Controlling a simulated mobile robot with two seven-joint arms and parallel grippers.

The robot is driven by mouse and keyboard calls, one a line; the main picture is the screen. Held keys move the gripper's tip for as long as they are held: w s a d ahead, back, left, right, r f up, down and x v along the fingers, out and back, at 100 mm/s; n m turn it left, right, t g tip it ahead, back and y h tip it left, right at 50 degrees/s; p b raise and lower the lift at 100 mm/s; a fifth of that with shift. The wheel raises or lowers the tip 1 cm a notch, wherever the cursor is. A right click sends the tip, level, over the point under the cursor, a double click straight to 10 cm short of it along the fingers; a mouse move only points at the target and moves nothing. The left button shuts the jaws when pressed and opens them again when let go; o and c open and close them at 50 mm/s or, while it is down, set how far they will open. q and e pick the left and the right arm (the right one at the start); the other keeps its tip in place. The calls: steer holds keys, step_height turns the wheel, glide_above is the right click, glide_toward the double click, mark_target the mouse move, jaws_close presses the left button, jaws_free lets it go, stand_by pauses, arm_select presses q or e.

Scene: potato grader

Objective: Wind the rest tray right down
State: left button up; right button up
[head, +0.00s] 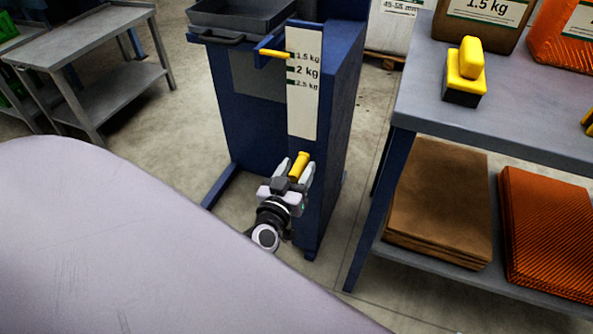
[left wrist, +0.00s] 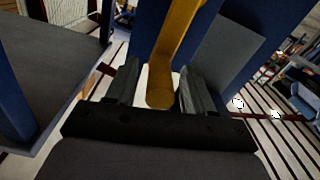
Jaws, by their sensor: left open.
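The rest tray (head: 225,22) is a dark grey tray at the top of a blue stand (head: 342,95) in the head view. A yellow pointer (head: 275,53) sits at the 1.5 kg mark, the top of three marks on the white scale (head: 303,110). A yellow crank handle (head: 300,163) sticks out low on the stand. My left gripper (head: 298,172) is open with its fingers on either side of this handle. The left wrist view shows the yellow handle (left wrist: 172,60) between the two grey fingers (left wrist: 160,90). My right gripper is not in view.
A grey workbench (head: 430,95) stands to the right, with a yellow-and-black tool (head: 465,75) on top and brown sacks (head: 440,205) and orange net sacks (head: 548,232) on its lower shelf. A grey table (head: 85,45) stands at the left. Floor is clear between stand and bench.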

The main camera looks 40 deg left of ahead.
arm_select(q)
steer(key=shift+c, duration=0.4)
jaws_close()
